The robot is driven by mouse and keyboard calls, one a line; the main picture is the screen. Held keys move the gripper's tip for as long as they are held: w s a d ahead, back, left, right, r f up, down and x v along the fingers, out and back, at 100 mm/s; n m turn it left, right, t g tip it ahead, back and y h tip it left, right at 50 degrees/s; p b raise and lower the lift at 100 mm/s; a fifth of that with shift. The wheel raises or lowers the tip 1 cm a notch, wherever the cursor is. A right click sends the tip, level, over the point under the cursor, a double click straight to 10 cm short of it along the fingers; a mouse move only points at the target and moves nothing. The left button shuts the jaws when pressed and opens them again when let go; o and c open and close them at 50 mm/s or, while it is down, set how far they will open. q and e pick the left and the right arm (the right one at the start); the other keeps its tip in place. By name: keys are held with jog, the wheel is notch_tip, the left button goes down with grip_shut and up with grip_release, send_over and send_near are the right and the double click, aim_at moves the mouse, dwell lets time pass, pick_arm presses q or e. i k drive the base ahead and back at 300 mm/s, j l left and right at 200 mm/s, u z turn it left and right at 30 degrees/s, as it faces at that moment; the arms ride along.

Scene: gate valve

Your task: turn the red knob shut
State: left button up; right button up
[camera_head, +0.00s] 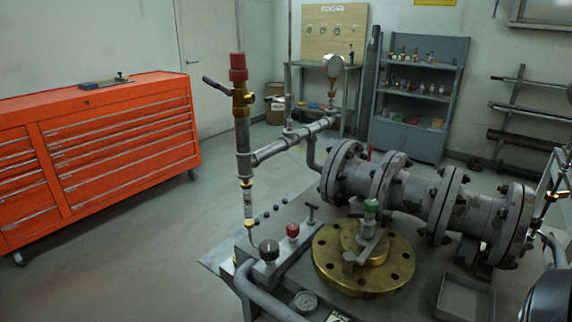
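A small red knob (292,230) sits upright on top of a grey valve block (272,268) at the front left of the metal bench. A black knob (268,250) stands on the same block, nearer and to the left. A small T-handle (311,213) stands behind and to the right of the red knob. A larger red cap (238,66) tops the vertical brass-and-steel pipe behind the block. How far the red knob is turned cannot be told. Neither gripper can be made out in this view, and nothing touches the red knob.
A brass flange (365,273) with a green-topped fitting (371,206) lies right of the block. Behind it runs a large bolted pipe (425,195). A gauge (305,302) and an empty tray (465,298) are near the front. An orange tool cabinet (120,150) stands left, beyond open floor.

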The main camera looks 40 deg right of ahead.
aim_at(292, 229)
jog(key=j+z, duration=0.15)
jog(key=z, duration=0.2)
jog(key=j+z, duration=0.15)
jog(key=z, duration=0.2)
jog(key=i+z, duration=0.1)
jog(key=z, duration=0.3)
jog(key=i+z, duration=0.1)
jog(key=z, duration=0.35)
jog(key=j+z, duration=0.15)
jog(key=z, duration=0.25)
jog(key=j+u, duration=0.25)
jog(key=i+l, duration=0.05)
jog(key=l, duration=0.05)
